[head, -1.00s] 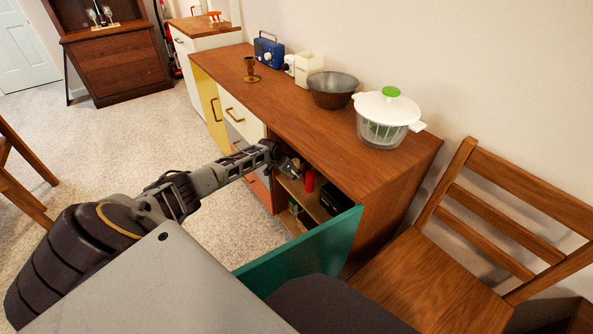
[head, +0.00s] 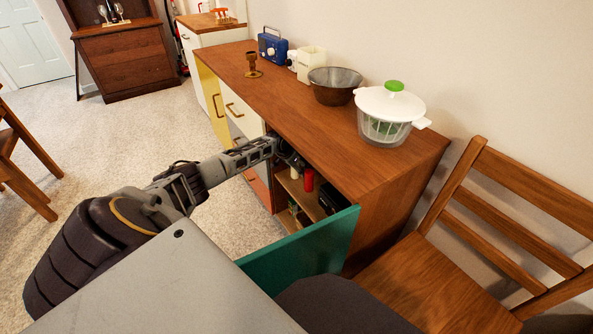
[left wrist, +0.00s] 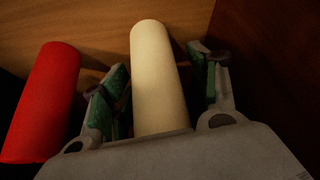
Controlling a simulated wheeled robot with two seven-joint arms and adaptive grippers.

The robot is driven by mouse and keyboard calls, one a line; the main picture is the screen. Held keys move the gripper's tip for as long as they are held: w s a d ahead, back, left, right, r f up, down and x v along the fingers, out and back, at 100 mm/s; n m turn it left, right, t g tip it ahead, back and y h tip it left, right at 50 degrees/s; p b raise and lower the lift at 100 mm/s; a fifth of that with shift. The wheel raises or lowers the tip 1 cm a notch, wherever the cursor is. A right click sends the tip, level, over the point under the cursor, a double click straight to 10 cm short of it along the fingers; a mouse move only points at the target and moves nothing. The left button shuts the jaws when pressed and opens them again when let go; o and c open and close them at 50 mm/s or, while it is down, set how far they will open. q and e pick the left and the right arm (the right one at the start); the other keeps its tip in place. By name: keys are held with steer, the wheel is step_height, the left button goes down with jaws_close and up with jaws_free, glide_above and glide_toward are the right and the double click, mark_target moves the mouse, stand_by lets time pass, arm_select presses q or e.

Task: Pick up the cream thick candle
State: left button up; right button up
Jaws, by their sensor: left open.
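The cream thick candle (left wrist: 158,80) stands between the two fingers of my left gripper (left wrist: 160,72) in the left wrist view. The gripper is open, with a finger on either side of the candle. A gap shows on the right side; contact on the left side is hard to judge. In the head view, my left gripper (head: 291,160) reaches into the open cabinet, and a small part of the cream candle (head: 295,173) shows below it. My right gripper is not in view.
A red candle (left wrist: 44,100) stands close to the left finger; it also shows in the head view (head: 309,180). The green cabinet door (head: 305,246) is swung open. A chair (head: 450,275) stands at the right.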

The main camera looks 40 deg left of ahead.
arm_select(q)
steer(key=shift+w+f, duration=0.1)
steer(key=shift+f, duration=0.05)
stand_by(0.5)
steer(key=c, duration=1.2)
